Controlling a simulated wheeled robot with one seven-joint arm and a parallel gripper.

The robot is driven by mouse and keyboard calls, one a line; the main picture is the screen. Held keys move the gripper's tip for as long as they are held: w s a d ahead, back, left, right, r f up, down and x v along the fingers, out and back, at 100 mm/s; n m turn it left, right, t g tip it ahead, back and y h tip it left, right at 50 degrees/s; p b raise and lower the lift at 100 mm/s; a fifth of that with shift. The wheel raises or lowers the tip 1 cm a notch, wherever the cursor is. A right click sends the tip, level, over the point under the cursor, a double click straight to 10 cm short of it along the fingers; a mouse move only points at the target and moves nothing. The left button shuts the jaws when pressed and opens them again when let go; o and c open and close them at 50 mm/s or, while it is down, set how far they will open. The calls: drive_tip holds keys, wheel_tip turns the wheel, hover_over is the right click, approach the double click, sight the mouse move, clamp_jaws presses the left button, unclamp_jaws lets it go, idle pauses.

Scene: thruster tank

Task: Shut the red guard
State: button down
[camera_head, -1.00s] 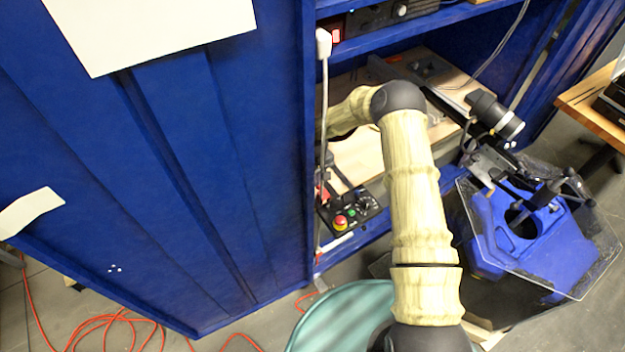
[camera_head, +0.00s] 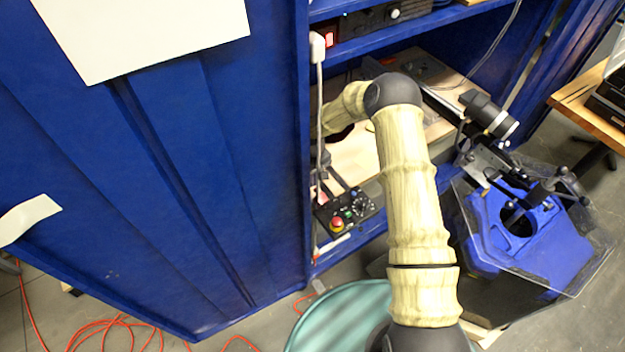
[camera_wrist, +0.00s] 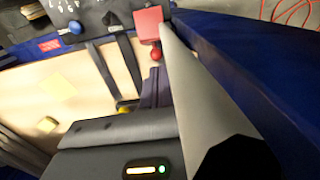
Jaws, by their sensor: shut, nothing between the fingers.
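The red guard (camera_wrist: 148,22) shows in the wrist view as a small red flap at the top middle, by the edge of a dark control panel (camera_wrist: 95,14). A round red part (camera_wrist: 155,53) sits just below it. I cannot tell how far the guard is open. My gripper (camera_wrist: 155,78) points up toward the guard from its dark grey body, fingers together and empty, a little short of the red parts. In the head view, the control box (camera_head: 362,208) with a red button stands at the cabinet opening. There the guard and gripper are mostly hidden.
A pale upright bar (camera_wrist: 195,85) stands close on the right in the wrist view. The blue cabinet side (camera_head: 190,180) blocks the left of the head view. A white cable (camera_head: 319,120) hangs at its edge. A blue thruster part (camera_head: 550,240) is at right.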

idle(0.3)
wheel_tip(320, 180, up, 12)
drive_tip(key=b, duration=0.2)
drive_tip(key=shift+w, duration=0.2)
